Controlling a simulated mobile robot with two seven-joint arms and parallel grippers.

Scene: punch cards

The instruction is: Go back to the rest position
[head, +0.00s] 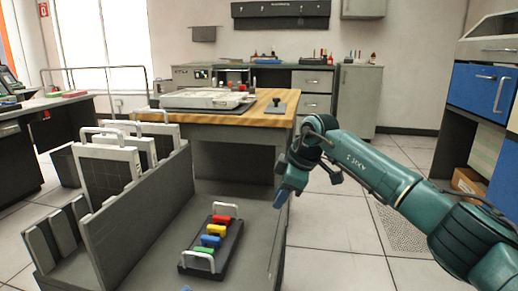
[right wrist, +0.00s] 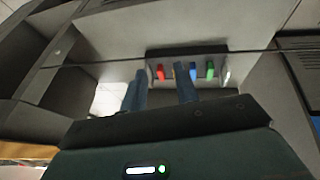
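My right gripper (head: 287,187) hangs over the right edge of the grey cart top in the head view, to the right of the dark tray. In the right wrist view its two blue fingers (right wrist: 159,90) are apart with nothing held between them. A small blue tip shows at the bottom edge of the head view; it may be part of my left gripper, but its state cannot be told. My left arm is otherwise out of view.
The dark tray (head: 190,268) holds red, blue, yellow and green pieces between white handles. White-handled panels (head: 108,172) stand in slots at left. A wood-topped bench (head: 200,119) is ahead, a blue-drawer cabinet (head: 484,90) at right. Floor between is clear.

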